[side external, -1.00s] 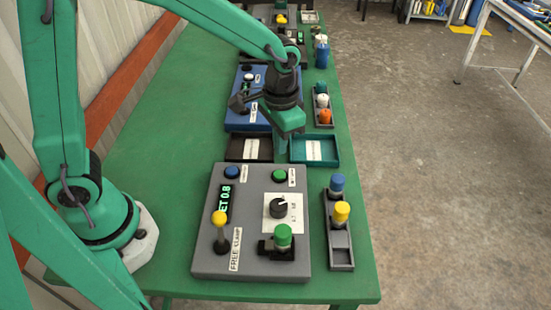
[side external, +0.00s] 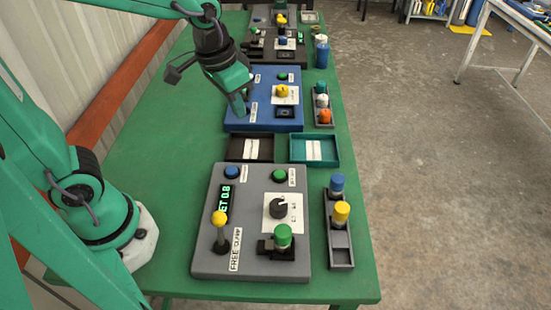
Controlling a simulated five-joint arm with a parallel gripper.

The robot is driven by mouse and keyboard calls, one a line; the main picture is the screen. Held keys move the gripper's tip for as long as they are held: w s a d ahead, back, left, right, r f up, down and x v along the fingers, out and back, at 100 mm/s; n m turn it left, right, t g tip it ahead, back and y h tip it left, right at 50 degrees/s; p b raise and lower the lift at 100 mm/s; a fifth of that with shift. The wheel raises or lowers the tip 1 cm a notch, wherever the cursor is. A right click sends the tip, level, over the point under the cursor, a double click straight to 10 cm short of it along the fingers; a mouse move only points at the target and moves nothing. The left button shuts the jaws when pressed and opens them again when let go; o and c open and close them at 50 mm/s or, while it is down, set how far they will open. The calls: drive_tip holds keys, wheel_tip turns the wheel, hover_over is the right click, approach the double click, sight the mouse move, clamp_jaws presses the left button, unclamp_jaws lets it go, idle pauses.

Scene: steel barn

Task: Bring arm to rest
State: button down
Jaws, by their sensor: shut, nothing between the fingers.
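My gripper (side external: 244,110) is shut and empty. It hangs at the left part of the blue control box (side external: 265,73), pointing down, and hides a little of that box. I cannot tell whether it touches the box. My arm reaches in from the upper left, with its elbow part out of the picture. The green table (side external: 150,150) lies under it. The grey control box (side external: 205,262) stands nearer the camera, with a yellow-topped lever, a black dial, a green knob and two buttons.
A dark tray (side external: 230,155) and a teal tray (side external: 335,155) lie between the boxes. A grey rack (side external: 341,250) holds a blue and a yellow peg; another rack (side external: 314,118) stands farther back. More boxes fill the far end. The table's left side is clear.

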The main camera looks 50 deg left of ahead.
drive_tip(key=s+a+r+n+t, duration=0.1)
drive_tip(key=s+a+r+t, duration=0.2)
drive_tip(key=s, duration=0.6)
drive_tip(key=shift+a+r+n, duration=0.3)
drive_tip(key=shift+a+r, duration=0.2)
drive_tip(key=shift+a, duration=0.7)
